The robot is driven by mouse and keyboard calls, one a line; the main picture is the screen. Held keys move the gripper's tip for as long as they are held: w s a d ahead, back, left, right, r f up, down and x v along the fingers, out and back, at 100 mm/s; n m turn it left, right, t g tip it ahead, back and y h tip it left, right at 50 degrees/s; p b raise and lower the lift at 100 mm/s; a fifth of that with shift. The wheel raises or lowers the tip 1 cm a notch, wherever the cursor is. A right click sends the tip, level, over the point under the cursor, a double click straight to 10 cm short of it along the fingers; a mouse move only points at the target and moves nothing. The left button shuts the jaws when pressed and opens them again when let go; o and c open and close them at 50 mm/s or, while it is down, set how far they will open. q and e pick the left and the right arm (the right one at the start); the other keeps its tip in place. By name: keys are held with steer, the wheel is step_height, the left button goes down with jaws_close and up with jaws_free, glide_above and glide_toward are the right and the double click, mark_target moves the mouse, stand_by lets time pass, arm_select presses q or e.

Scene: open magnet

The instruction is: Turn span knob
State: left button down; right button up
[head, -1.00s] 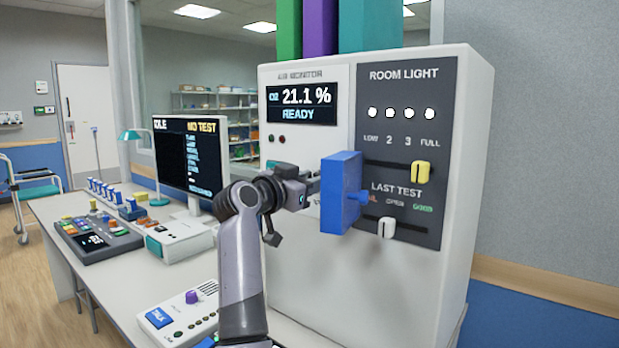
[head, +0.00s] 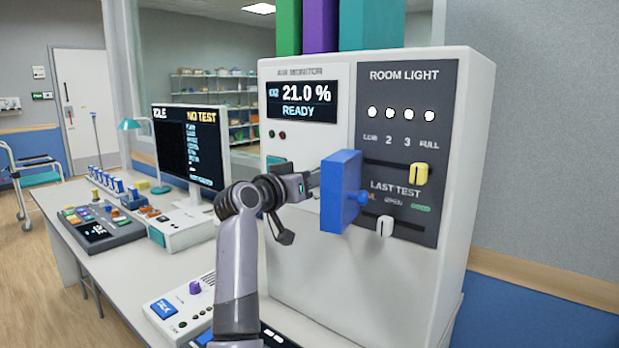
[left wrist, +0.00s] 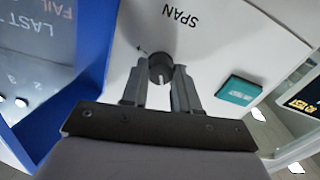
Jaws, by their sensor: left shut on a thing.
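The span knob (left wrist: 161,69) is small, round and dark with a pale pointer line. It sits on the white panel under the upside-down word SPAN in the left wrist view. My left gripper (left wrist: 160,86) is shut on it, one finger on each side. In the head view my left gripper (head: 308,183) reaches the front of the air monitor (head: 300,240), and a projecting blue panel (head: 341,192) hides its fingertips and the knob. The monitor's display (head: 302,102) reads 21.0 % and READY. My right gripper is not in view.
The blue panel stands close to the right of my left gripper. Beyond it are a yellow slider (head: 420,173) and a white slider (head: 384,226). A teal block (left wrist: 239,90) is on the panel near the knob. A computer screen (head: 188,148) and control boxes stand on the desk at left.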

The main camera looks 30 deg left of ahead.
arm_select(q)
steer(key=shift+f, duration=0.1)
steer(key=c, duration=0.8)
jaws_free()
steer(key=shift+c, duration=0.2)
steer(key=shift+s, duration=0.1)
steer(key=s+b, duration=0.1)
steer(key=s, duration=0.6)
steer(key=shift+a, duration=0.15)
